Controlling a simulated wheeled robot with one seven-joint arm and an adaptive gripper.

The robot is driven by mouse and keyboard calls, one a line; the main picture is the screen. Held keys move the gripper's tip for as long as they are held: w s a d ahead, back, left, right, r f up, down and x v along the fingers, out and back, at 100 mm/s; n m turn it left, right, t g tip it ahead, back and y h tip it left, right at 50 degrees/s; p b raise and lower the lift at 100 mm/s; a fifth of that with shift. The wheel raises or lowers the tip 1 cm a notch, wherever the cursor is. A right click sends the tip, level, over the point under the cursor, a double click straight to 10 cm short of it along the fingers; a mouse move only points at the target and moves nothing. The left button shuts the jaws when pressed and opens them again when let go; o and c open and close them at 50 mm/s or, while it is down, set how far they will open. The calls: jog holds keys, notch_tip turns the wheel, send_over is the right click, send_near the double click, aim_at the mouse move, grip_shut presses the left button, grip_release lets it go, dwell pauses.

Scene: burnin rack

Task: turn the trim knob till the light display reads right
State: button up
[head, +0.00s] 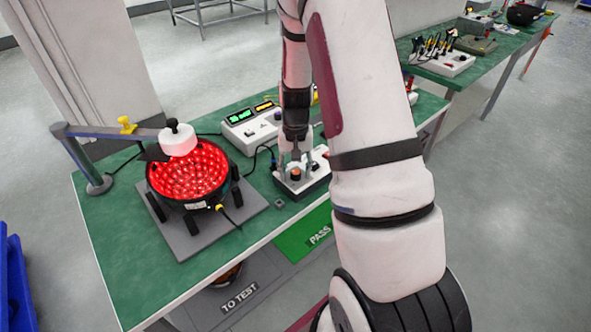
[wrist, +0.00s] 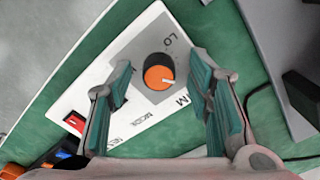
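The trim knob (wrist: 158,75) is black with an orange cap. Its white pointer line points right in the wrist view, on a grey plate lettered LO and partly hidden M. It sits on a white control box (wrist: 92,98); the orange cap also shows in the head view (head: 296,173). My gripper (wrist: 161,80) is open, one finger on each side of the knob, with visible gaps; I cannot tell their height above it. A white meter unit (head: 252,127) has a lit green display (head: 240,115) and an amber display (head: 264,106); their readings are too small to read.
A black round lamp (head: 190,175) full of lit red LEDs stands left on a grey plate, under a bracket arm (head: 110,131). A red switch (wrist: 74,122) is on the control box. Cables cross the green bench (head: 125,240). A PASS mat (head: 305,236) lies at the front.

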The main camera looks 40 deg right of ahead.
aim_at(295, 172)
notch_tip(295, 172, up, 12)
dwell(0.6)
dwell(0.4)
jog(key=s+a+r+n+t, duration=0.1)
jog(key=s+a+r+n, duration=0.1)
jog(key=s+a+r, duration=0.35)
jog(key=s+a+r+n+t, duration=0.1)
jog(key=s+a+r+n, duration=0.15)
jog(key=a+r, duration=0.55)
jog(key=s+a+r+n+t, duration=0.1)
jog(key=s+a+r, duration=0.1)
jog(key=s, duration=0.5)
jog(key=s+a+r+n+t+p, duration=0.1)
jog(key=s+a+r+n, duration=0.1)
jog(key=s+a, duration=0.2)
jog(key=s, duration=0.3)
jog(key=shift+s, duration=0.25)
